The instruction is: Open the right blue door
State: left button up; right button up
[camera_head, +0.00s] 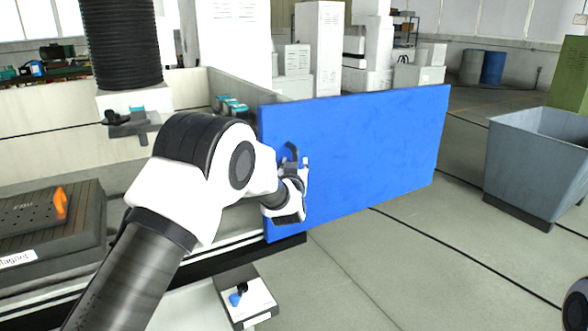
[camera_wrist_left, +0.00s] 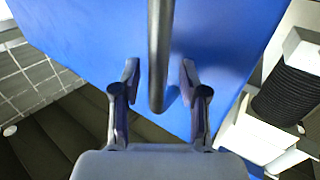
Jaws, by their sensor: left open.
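One blue door (camera_head: 365,150) shows in the head view as a flat upright panel, standing out past the corner of the white machine's tank. It also fills much of the left wrist view (camera_wrist_left: 80,30). My left gripper (camera_head: 294,168) is at the door's left part, in front of its face. In the left wrist view the open fingers (camera_wrist_left: 159,70) stand on either side of the dark bar handle (camera_wrist_left: 160,50), with gaps visible on both sides. The head view mostly hides the handle behind my gripper. My right gripper is out of view.
A grey bin (camera_head: 535,155) stands on the floor at the right. A small control box (camera_head: 247,297) is below the door's left end. A dark slab (camera_head: 50,225) with an orange-handled tool lies at the left. The floor between door and bin is clear.

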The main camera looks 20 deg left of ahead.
pick_arm(q)
jog(key=v, duration=1.1)
jog(key=shift+s, duration=0.4)
jog(key=shift+d+f, duration=0.1)
jog(key=s+a+f+g+h+p, duration=0.1)
jog(key=s+f+g, duration=0.2)
jog(key=s+f, duration=0.5)
jog(key=s+a+f+m+g+p, duration=0.1)
jog(key=s+f+g+p, duration=0.2)
jog(key=f, duration=0.9)
jog(key=s+a+f+g+h, duration=0.1)
jog(key=s+a+f+g, duration=0.15)
jog(key=s+f, duration=0.6)
jog(key=s+d+f+g+h, duration=0.1)
jog(key=s+f+g, duration=0.1)
jog(key=s, duration=0.6)
jog(key=s+d+f+m+g+h, duration=0.1)
jog(key=s+d+f+g, duration=0.1)
jog(key=s, duration=0.6)
jog(key=s+d+f+g+h+p, duration=0.1)
jog(key=s+f+g, duration=0.2)
jog(key=s+g, duration=0.2)
jog(key=s, duration=0.3)
jog(key=shift+s+d+f+m, duration=0.2)
jog(key=shift+s+f+m, duration=0.1)
jog(key=shift+m, duration=0.1)
